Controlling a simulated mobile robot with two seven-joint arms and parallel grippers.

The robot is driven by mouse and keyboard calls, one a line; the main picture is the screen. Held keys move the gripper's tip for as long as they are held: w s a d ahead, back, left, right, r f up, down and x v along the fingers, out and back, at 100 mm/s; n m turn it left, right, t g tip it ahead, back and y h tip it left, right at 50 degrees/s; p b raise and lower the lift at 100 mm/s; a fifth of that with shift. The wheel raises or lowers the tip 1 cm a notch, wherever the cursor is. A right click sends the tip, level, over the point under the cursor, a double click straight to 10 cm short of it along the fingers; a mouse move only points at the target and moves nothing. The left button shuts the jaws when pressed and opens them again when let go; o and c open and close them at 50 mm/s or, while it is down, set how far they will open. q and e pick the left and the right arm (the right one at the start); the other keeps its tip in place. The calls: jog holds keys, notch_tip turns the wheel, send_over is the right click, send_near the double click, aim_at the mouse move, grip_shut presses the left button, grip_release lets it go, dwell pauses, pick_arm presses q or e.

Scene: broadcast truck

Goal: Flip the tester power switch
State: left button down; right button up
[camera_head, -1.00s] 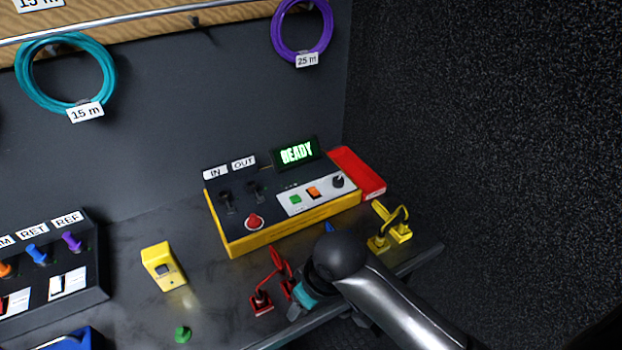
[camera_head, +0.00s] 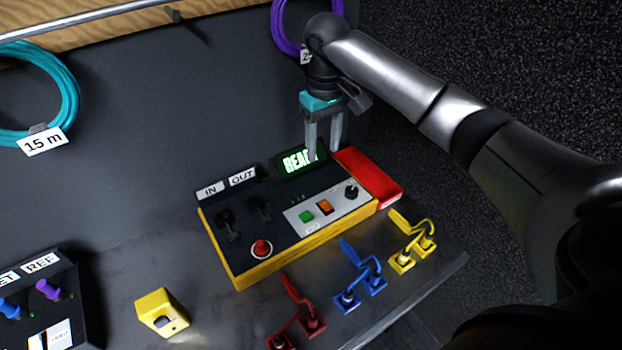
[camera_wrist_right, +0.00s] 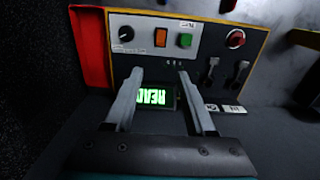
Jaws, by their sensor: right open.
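The tester (camera_head: 283,229) is a black-topped box with yellow sides on the bench. Its silver panel carries an orange rocker switch (camera_head: 325,206), a green button (camera_head: 306,216) and a black knob (camera_head: 351,191). A red mushroom button (camera_head: 261,249) sits at its front left. The green READY display (camera_head: 297,161) stands at its back. My right gripper (camera_head: 322,155) points down, open and empty, above the display, partly covering it. In the right wrist view, the open fingers (camera_wrist_right: 158,80) flank the display, with the orange switch (camera_wrist_right: 161,38) beyond them. My left gripper is not in view.
Red (camera_head: 298,321), blue (camera_head: 361,281) and yellow (camera_head: 413,243) cable connectors lie along the bench's front edge. A yellow block (camera_head: 161,311) stands left of the tester. A red case (camera_head: 369,179) adjoins its right side. The wall rises close behind.

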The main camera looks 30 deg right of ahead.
jog(key=b, duration=0.1)
send_near(322, 200)
notch_tip(322, 200, down, 7)
jog(key=shift+s+r+b, duration=0.1)
jog(key=shift+b, duration=0.85)
jog(key=shift+f, duration=0.5)
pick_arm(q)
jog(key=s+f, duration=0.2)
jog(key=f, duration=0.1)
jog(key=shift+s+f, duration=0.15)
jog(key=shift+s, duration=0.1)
pick_arm(e)
jog(key=shift+c, duration=1.3)
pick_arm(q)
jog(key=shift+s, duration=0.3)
pick_arm(e)
grip_shut()
